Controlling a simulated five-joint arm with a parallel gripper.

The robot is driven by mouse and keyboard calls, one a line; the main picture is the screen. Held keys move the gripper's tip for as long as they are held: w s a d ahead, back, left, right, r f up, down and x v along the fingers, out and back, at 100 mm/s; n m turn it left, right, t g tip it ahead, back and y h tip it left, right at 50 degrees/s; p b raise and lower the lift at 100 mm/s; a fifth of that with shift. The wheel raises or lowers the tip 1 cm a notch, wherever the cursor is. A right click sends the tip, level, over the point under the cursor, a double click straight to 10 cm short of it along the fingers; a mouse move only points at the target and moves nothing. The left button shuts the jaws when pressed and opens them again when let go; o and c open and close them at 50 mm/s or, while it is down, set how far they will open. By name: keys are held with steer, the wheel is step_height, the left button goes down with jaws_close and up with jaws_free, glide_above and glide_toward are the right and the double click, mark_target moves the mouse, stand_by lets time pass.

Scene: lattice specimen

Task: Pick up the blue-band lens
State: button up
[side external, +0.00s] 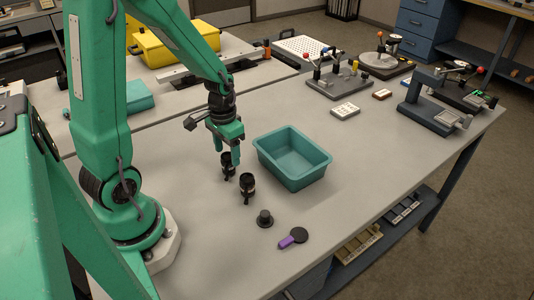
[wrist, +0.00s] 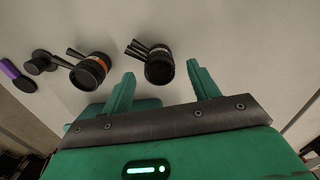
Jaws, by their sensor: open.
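Two short black lenses stand on the grey table. In the wrist view one has an orange band (wrist: 90,70); it seems to be the nearer lens (side external: 247,188) in the side view. The other lens (wrist: 159,66), farther back in the side view (side external: 228,167), shows no clear band colour, so I cannot confirm it is blue. My gripper (side external: 230,155) points down just above this farther lens. In the wrist view my gripper (wrist: 161,84) is open, its fingers apart, with that lens beyond and between the tips. Nothing is held.
A teal bin (side external: 292,158) stands close to the right of the lenses. A small black knobbed piece (side external: 265,218) and a purple-handled black disc (side external: 293,239) lie nearer the front edge. Instruments and a yellow case (side external: 175,43) are at the back.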

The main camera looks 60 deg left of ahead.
mark_target(228, 156)
steer(key=shift+f, duration=2.35)
steer(key=c, duration=1.1)
steer(key=shift+r, duration=0.2)
steer(key=shift+r, duration=1.2)
steer(key=shift+d+r, duration=0.25)
steer(key=shift+r, duration=0.6)
steer(key=s+d+r, duration=0.2)
steer(key=d+r, duration=0.4)
steer(key=d, duration=0.5)
steer(key=shift+s+r, duration=0.15)
steer(key=shift+r, duration=0.1)
